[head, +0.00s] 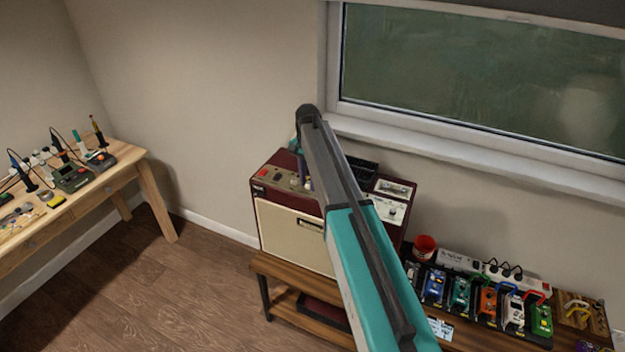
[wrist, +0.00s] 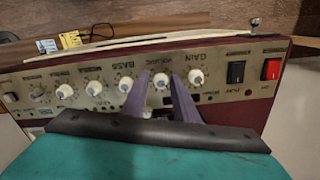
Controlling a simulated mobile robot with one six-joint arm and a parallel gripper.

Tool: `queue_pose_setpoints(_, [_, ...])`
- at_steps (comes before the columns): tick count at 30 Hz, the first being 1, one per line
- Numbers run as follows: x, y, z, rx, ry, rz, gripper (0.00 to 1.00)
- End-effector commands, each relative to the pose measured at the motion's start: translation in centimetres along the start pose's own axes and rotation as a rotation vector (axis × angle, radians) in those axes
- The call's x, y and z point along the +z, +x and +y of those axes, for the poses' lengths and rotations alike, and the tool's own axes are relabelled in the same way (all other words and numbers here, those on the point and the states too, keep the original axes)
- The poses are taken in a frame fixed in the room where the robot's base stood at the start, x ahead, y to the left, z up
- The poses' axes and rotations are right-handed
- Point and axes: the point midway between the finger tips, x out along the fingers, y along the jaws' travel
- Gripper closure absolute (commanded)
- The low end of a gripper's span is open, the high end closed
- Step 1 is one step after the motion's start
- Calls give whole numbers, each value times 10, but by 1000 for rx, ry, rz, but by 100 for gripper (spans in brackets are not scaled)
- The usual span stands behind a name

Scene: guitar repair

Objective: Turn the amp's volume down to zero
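The amp (head: 290,235) is a dark red cabinet with a cream front, standing on a wooden bench. In the wrist view its control panel (wrist: 110,76) appears upside down, with a row of cream knobs. The volume knob (wrist: 162,82) lies between the two purple fingers of my gripper (wrist: 161,77). The fingers are apart, one on each side of it; I cannot tell whether they touch it. The gain knob (wrist: 196,77) is just right of the right finger. The volume knob's pointer setting is not readable. In the head view my arm hides part of the amp.
A black switch (wrist: 236,72) and a red switch (wrist: 271,69) sit at the panel's right end. The bass knob (wrist: 125,84) is left of the fingers. In the head view, a red cup (head: 425,246) and several pedals stand right of the amp. The window sill (head: 470,165) is behind.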

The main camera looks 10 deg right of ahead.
Motion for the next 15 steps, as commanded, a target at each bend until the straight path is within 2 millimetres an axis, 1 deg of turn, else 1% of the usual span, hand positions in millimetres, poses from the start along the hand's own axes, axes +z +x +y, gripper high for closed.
queue_pose_setpoints(11, [-3, -2, -1, -3, 2, 6, 65])
queue_pose_setpoints(15, [-3, -6, -1, -4, 2, 7, 65])
